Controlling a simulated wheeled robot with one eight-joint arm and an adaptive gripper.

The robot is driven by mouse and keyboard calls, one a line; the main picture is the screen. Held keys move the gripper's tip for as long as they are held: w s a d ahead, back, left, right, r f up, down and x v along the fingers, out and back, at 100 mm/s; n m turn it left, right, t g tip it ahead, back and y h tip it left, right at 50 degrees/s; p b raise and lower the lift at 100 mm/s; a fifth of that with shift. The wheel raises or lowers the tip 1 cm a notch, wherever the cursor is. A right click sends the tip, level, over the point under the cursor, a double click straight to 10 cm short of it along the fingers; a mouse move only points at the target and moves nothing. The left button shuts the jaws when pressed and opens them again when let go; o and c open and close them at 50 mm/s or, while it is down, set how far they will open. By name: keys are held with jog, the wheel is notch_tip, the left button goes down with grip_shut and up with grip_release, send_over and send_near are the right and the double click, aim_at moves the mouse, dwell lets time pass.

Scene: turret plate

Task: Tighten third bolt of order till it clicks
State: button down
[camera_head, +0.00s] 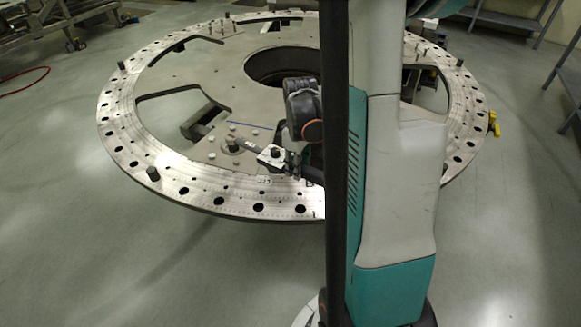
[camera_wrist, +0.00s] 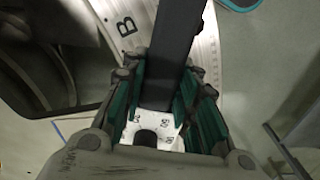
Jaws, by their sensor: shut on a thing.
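The turret plate (camera_head: 215,80) is a large flat ring with several holes around its rim. My gripper (camera_head: 292,165) is low over its near side. The gripper is shut on a dark bar-like tool, likely the wrench (camera_wrist: 178,40), which runs between the teal-lined fingers (camera_wrist: 160,100) in the wrist view. In the head view the wrench (camera_head: 250,146) reaches left toward a round fitting with a bolt (camera_head: 232,143). I cannot tell whether it is seated there. Small bolt heads (camera_head: 211,155) surround this fitting. A white marked block (camera_head: 271,155) with a dark knob is beside the fingers.
The plate has a large central opening (camera_head: 270,65) and cut-outs. My arm hides much of the plate's right side. A yellow part (camera_head: 493,123) is at the right edge.

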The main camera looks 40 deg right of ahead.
jog(key=shift+f+b, duration=1.5)
jog(key=shift+f, duration=0.75)
jog(key=shift+f+b, duration=0.45)
jog(key=shift+f, duration=0.05)
jog(key=shift+f+b, duration=0.6)
jog(key=shift+b, duration=0.35)
dwell(0.8)
jog(key=shift+a, duration=0.1)
dwell(0.3)
jog(key=shift+s+a+m, duration=0.2)
jog(key=shift+a+m, duration=0.35)
jog(key=shift+a, duration=0.65)
jog(key=shift+s+a+m, duration=0.15)
jog(key=shift+a+m, duration=0.4)
jog(key=shift+a, duration=0.65)
jog(key=shift+a, duration=0.1)
jog(key=shift+a+f+m+b, duration=0.15)
jog(key=shift+a+m, duration=0.3)
jog(key=shift+a, duration=0.45)
jog(key=shift+a+r+m+b, duration=0.1)
jog(key=shift+a+m+b, duration=0.1)
jog(key=shift+a+m, duration=0.45)
